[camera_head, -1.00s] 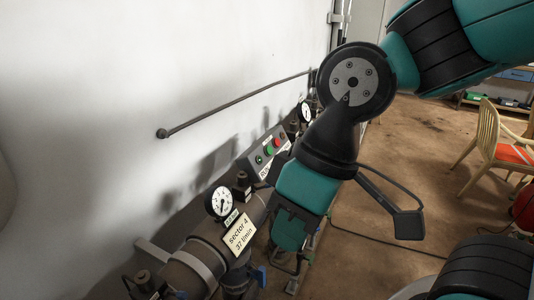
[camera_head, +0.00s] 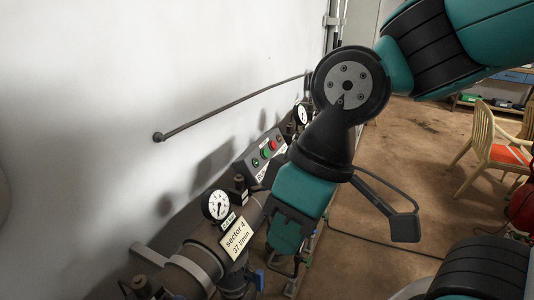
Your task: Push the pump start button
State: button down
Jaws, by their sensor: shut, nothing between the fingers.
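The grey control box (camera_head: 248,161) sits against the wall above the pipes. Its sloped face carries a green button (camera_head: 266,153), a red button (camera_head: 273,145) and small lamps. The box's labels are too small to read, so I cannot tell which button is the pump start. My gripper (camera_head: 284,262) points down at the end of the teal wrist, right of and nearer than the box. It appears shut and empty, apart from the buttons. Its fingertips are small and dark against the pipework. My wrist hides the box's lower right part.
A pressure gauge (camera_head: 216,205) and a yellow "sector 4, 37 l/min" tag (camera_head: 237,238) stand on the manifold pipe (camera_head: 194,266) in front of the box. Another gauge (camera_head: 301,114) is behind it. A rod (camera_head: 230,104) runs along the wall. A chair (camera_head: 497,145) stands right on open floor.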

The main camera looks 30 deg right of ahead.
aim_at(266, 155)
jog(key=k, duration=0.5)
jog(key=z, duration=1.7)
jog(key=i, duration=0.95)
jog(key=u, duration=2.3)
